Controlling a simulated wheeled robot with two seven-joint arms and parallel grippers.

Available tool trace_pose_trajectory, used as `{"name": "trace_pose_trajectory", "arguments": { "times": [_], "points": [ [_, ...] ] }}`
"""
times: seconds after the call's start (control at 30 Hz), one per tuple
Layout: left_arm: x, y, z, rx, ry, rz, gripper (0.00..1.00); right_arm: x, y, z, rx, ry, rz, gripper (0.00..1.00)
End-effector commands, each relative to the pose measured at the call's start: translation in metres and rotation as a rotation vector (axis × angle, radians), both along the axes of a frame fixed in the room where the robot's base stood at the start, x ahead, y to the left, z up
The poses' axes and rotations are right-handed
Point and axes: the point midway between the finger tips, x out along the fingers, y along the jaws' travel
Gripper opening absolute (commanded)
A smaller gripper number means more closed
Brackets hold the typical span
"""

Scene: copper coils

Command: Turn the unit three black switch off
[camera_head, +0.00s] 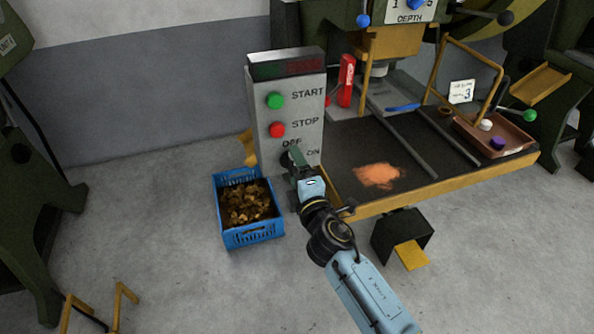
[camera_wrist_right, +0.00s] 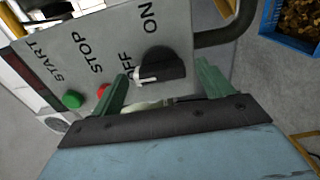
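The black switch knob (camera_wrist_right: 165,64) sits on the grey control panel (camera_wrist_right: 175,22) beside the OFF and ON lettering. Its white mark is at the end nearest the OFF lettering. My right gripper (camera_wrist_right: 163,72) is open, with one green finger on each side of the knob; I cannot tell whether either finger touches it. In the head view my right gripper (camera_head: 291,158) is at the lower part of the control panel (camera_head: 293,75) and mostly hides the knob. A card with a 3 (camera_head: 461,91) stands on this machine. My left gripper is not in view.
A blue crate (camera_head: 252,235) of copper-coloured pieces stands on the floor just below the panel. The panel has a green START button (camera_head: 274,100) and a red STOP button (camera_head: 277,129). The machine's yellow-edged table (camera_head: 440,189) is to the right. Floor at front is mostly clear.

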Motion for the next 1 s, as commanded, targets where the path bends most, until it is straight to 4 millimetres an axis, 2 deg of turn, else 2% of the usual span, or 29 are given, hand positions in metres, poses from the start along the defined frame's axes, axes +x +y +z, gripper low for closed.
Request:
{"name": "trace_pose_trajectory", "arguments": {
  "times": [0.23,0.37,0.57,0.8,1.0],
  "points": [
    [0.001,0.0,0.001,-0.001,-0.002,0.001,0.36,-0.003,-0.001,0.0,0.002,0.001,0.001,0.79],
    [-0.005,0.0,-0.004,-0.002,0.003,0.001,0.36,-0.016,-0.005,0.0,0.002,0.003,0.001,0.79],
    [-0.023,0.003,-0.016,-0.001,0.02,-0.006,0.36,-0.056,-0.018,0.0,0.003,0.004,0.001,0.79],
    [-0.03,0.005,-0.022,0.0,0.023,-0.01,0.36,-0.102,-0.032,0.0,0.001,0.003,0.001,0.79],
    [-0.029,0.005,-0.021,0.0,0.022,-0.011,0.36,-0.122,-0.039,0.0,0.002,0.002,0.0,0.79]
  ]
}}
